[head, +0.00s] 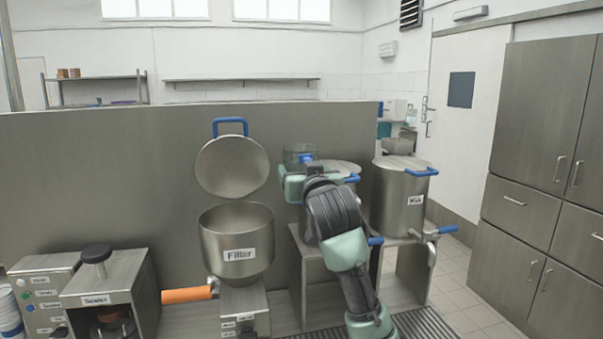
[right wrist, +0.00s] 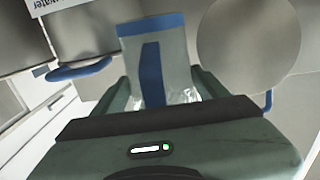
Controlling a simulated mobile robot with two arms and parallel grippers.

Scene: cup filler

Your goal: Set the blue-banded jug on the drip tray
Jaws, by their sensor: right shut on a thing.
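The jug (head: 299,154) is clear with blue bands and shows in the head view above my right gripper (head: 302,182), in front of the middle pot. In the right wrist view the jug (right wrist: 178,62) has a blue rim band and a blue stripe and sits between the jaws. My right gripper is shut on it and holds it raised, well above the counter. A ribbed metal surface that looks like the drip tray (head: 432,326) lies low at the front; my right arm hides part of it. My left gripper is not in view.
The Filler hopper (head: 237,254) stands left of my arm with its round lid (head: 232,168) raised. The Milk pot (head: 402,203) stands to the right on a stand, with a blue-handled tap (head: 441,231). The Sealer (head: 108,292) is at the lower left. Cupboards line the right.

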